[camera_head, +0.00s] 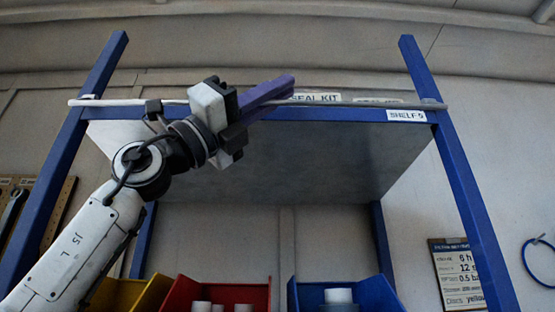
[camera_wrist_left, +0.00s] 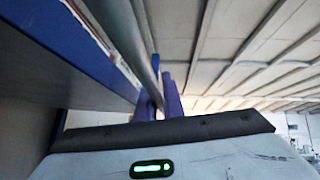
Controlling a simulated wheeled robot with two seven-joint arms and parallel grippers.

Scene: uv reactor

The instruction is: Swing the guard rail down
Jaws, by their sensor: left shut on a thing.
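The guard rail (camera_head: 350,104) is a thin grey bar across the front of the blue-edged top shelf, level in the head view, its ends at the two blue posts. My left gripper (camera_head: 285,87) comes up from the lower left, its purple fingers at the middle of the rail and hiding part of it. In the left wrist view the rail (camera_wrist_left: 130,45) runs along the shelf edge down to the purple fingers (camera_wrist_left: 160,98), which are shut on it. My right gripper is in neither view.
The grey shelf underside (camera_head: 310,155) hangs behind my left arm. Blue posts (camera_head: 460,180) stand on both sides. Below are a yellow bin (camera_head: 115,293), a red bin (camera_head: 255,293) and a blue bin (camera_head: 375,290), the last two with white items.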

